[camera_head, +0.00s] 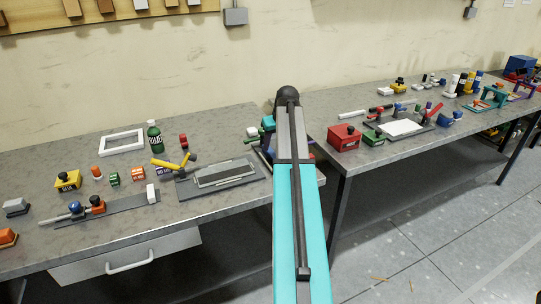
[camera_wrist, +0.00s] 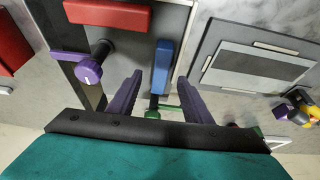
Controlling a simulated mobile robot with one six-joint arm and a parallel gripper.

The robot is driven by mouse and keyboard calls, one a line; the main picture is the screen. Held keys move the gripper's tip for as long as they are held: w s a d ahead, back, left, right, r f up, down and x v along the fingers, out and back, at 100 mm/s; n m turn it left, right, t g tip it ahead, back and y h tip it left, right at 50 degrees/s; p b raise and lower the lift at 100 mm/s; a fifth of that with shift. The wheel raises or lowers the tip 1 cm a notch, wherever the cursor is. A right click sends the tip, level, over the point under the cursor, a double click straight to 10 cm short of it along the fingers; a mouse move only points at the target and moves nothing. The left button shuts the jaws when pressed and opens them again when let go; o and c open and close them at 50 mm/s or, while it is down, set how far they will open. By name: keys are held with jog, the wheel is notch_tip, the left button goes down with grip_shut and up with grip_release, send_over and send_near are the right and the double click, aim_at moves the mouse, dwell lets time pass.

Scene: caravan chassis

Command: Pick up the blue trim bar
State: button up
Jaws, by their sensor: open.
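The blue trim bar (camera_wrist: 161,66) lies lengthwise on a light grey surface in the wrist view, running away from my gripper. My gripper (camera_wrist: 160,76) has two purple fingers, spread apart and empty. In the picture, the bar's near end shows between the fingertips, with space on both sides. I cannot tell whether the fingers are above the bar or level with it. In the head view my arm covers the spot between the benches, and the blue trim bar cannot be made out there.
A red bar (camera_wrist: 107,14) and a purple-capped knob (camera_wrist: 90,72) are left of the bar. A framed grey panel (camera_wrist: 258,62) lies to the right. In the head view, a green bottle (camera_head: 154,137) and a white frame (camera_head: 122,142) stand on the left bench, a red box (camera_head: 344,137) on the right.

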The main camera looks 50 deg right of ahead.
aim_at(272, 152)
jog(key=shift+p+x, duration=0.95)
jog(key=shift+x, duration=1.65)
jog(key=shift+a, duration=0.2)
grip_shut()
